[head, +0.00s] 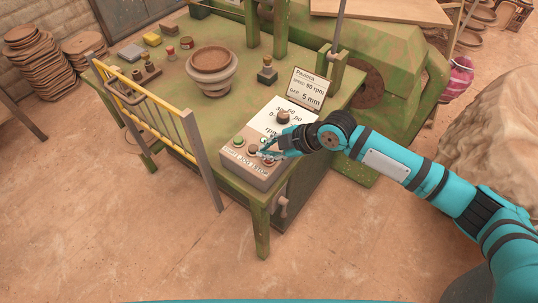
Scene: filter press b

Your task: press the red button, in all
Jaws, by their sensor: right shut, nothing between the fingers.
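A grey control box (262,178) sits at the near right corner of the green table. Its front row has a green button (239,142) at the left and a dark button (253,150) beside it. A small reddish button (268,162) is at the right end of the row, close to my fingers and partly hidden. My right gripper (267,149) is shut and empty, low over the box's buttons. I cannot tell whether its fingertips touch a button. My left gripper is not in view.
A dial knob (283,116) and a sign (310,88) stand behind the buttons. A yellow-topped guard rail (146,106) is at the left. A clay bowl stack (211,72), jars and blocks stand further back on the table. A green machine (390,65) is behind.

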